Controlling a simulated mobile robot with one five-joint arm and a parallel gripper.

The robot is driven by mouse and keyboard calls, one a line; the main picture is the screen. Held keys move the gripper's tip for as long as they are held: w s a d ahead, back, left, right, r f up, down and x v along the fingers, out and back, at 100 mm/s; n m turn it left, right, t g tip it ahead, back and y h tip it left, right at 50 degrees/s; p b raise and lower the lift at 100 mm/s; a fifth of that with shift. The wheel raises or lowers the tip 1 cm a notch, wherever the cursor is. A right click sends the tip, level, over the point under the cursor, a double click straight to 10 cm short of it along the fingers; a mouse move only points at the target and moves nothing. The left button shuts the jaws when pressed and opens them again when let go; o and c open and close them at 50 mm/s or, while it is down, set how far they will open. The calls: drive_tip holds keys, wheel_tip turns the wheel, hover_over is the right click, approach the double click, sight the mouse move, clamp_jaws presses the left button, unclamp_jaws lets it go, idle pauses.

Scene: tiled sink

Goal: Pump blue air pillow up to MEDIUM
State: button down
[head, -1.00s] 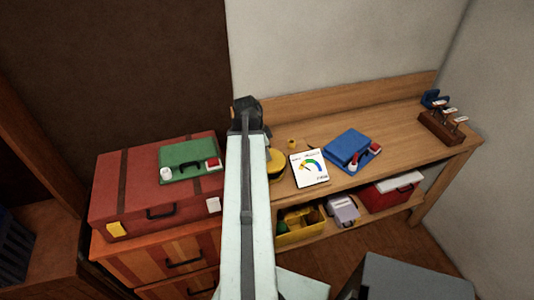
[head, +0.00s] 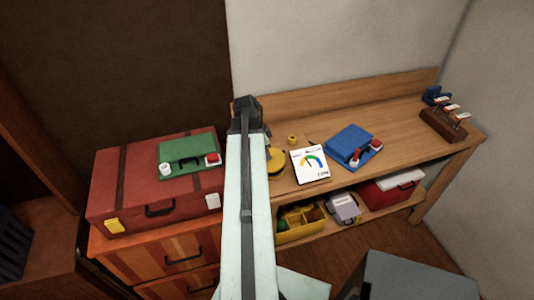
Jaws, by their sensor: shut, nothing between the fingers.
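The blue air pillow (head: 348,143) lies on the wooden workbench, right of centre. A red knob (head: 376,146) sits at its right front corner. A second small red and white part (head: 356,160) is at its front edge. A white gauge card (head: 309,166) with a coloured arc is just left of the pillow. Its needle is too small to read for certain. My pale arm rises through the middle of the picture to a dark joint, left of the card. My gripper itself is hidden behind my arm, so its distance from the pillow cannot be told.
A similar green unit (head: 187,156) lies on a red suitcase (head: 130,188) at left. A yellow round thing (head: 277,161) is beside my arm. A wooden tool rack (head: 440,126) stands at the bench's right end. Boxes fill the shelf below. The bench behind the pillow is clear.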

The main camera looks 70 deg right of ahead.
drive_tip(key=p+v, duration=1)
drive_tip(key=v, duration=0.2)
drive_tip(key=shift+s+d, duration=0.3)
drive_tip(key=shift+d, duration=0.05)
drive_tip(key=shift+w, duration=0.1)
